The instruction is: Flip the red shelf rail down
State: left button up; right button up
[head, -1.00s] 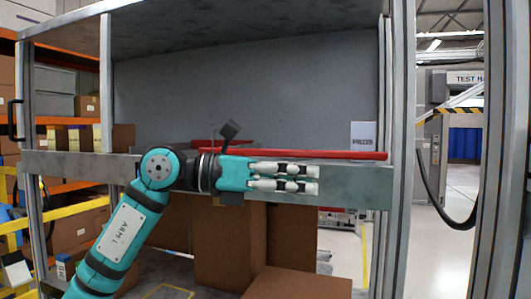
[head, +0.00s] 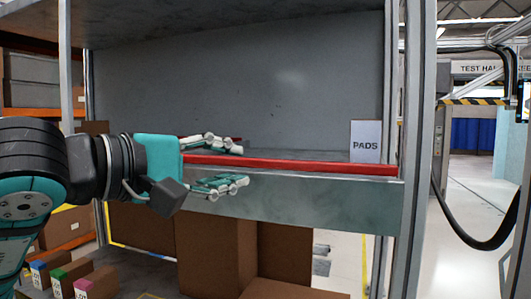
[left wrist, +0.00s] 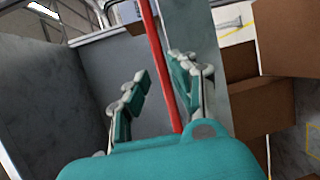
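The red shelf rail (head: 300,164) runs along the front edge of the grey shelf, on top of its front beam (head: 310,199). My left gripper (head: 240,165) is at the left part of the rail in the head view, with one finger above it and one below and in front of the beam. In the left wrist view the red rail (left wrist: 162,65) passes between the two spread fingers (left wrist: 160,85). The gripper is open, and gaps show between the fingers and the rail. My right gripper is not in view.
A sign reading PADS (head: 365,141) stands on the shelf at the right. An upright post (head: 415,130) bounds the shelf's right end. Cardboard boxes (head: 215,250) stand under the shelf. The shelf's middle is bare.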

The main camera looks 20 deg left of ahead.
aim_at(260, 163)
pick_arm(q)
jog(key=p+x, duration=0.1)
jog(key=x, duration=0.4)
jog(key=shift+w+d+r+p, duration=0.1)
jog(key=shift+w+r+p, duration=0.05)
jog(key=shift+p, duration=0.25)
jog(key=shift+p+x, duration=0.3)
jog(key=shift+x, duration=0.65)
jog(key=shift+w+d, duration=0.15)
jog(key=shift+w, duration=0.25)
jog(key=shift+f, duration=0.2)
jog(key=c, duration=0.5)
grip_shut()
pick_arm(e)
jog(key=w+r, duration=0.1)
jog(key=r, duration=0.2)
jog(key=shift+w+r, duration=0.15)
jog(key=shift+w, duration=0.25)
